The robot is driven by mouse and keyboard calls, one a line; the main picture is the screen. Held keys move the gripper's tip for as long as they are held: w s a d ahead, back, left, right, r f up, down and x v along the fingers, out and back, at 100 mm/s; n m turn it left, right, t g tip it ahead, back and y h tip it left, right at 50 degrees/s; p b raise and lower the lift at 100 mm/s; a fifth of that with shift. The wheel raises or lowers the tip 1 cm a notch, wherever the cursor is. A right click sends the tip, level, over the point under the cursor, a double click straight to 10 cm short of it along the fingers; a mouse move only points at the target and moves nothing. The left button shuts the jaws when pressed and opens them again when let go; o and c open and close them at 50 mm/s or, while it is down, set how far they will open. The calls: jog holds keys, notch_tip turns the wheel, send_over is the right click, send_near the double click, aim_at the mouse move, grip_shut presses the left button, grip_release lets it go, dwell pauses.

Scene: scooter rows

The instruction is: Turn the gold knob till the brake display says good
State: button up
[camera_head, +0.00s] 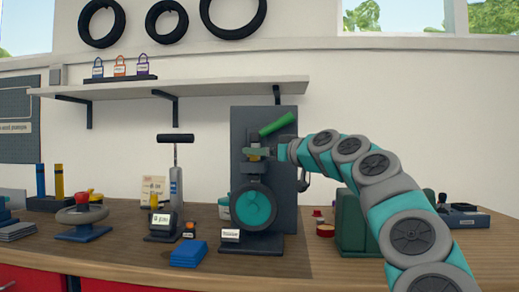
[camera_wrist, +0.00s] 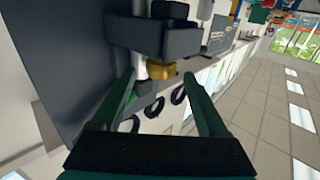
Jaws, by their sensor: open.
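The gold knob (camera_wrist: 162,71) sits under a dark bracket in the wrist view. It also shows as a small gold patch in the head view (camera_head: 254,158), mostly hidden by my gripper. My gripper (camera_wrist: 160,77) is open, its two green fingers on either side of the knob, apart from it as far as I can tell. A small display unit (camera_head: 163,221) with a light screen stands on the bench, left of the wheel stand. Its text is too small to read for sure.
The dark upright stand (camera_head: 240,125) carries a teal-centred wheel (camera_head: 254,206) and a green lever grip (camera_head: 278,124). A dark green box (camera_head: 351,222) stands under my arm.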

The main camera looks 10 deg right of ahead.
jog(key=shift+w+a, duration=0.2)
jog(key=shift+w, duration=0.1)
grip_shut()
dwell(0.5)
